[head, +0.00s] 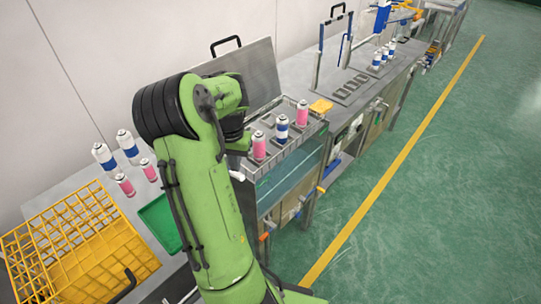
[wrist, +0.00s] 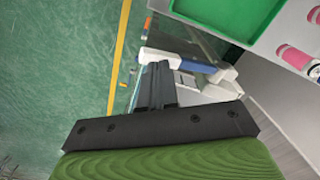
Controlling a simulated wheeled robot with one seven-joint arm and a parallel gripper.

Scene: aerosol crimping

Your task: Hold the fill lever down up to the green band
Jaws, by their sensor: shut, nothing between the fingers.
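In the wrist view my gripper (wrist: 157,72) has its dark fingers together, with nothing between them. A white bar with a blue middle (wrist: 188,63) lies across the view just beyond and beside the fingertips; I cannot tell whether they touch, nor whether this bar is the fill lever. A white end piece (head: 237,176) shows beside my green arm in the head view. My arm hides the gripper and part of the bench there. I cannot make out a green band in either view.
A yellow wire crate (head: 75,250) and a green tray (head: 160,222) are at the left. Pink and blue-white cans stand nearby. A metal tank with a raised lid (head: 250,72) holds a rack of cans (head: 282,128). The green floor at the right (head: 450,180) is clear.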

